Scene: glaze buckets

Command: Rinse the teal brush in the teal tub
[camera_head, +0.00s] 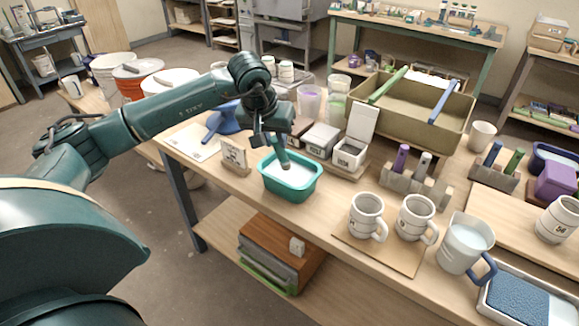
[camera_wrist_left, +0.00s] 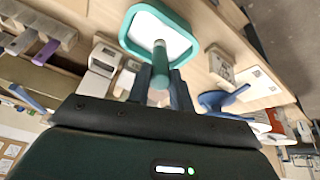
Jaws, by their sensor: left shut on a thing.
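The teal tub (camera_head: 290,183) stands near the front edge of the wooden table and holds a pale liquid. My left gripper (camera_head: 274,139) is above the tub's back left part and is shut on the teal brush (camera_wrist_left: 160,62). The brush points down, and its lower end is over or in the pale liquid; I cannot tell how deep. In the left wrist view the tub (camera_wrist_left: 188,50) lies just beyond the fingers, with the brush reaching into its outline. The brush's grip part is partly hidden by the fingers (camera_wrist_left: 161,86). My right gripper is not in view.
A small sign (camera_head: 233,157) stands left of the tub, and a white open box (camera_head: 352,145) stands to its right. Two mugs (camera_head: 366,215) are in front at right, near a pitcher (camera_head: 465,245). A large tan bin (camera_head: 415,120) is behind.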

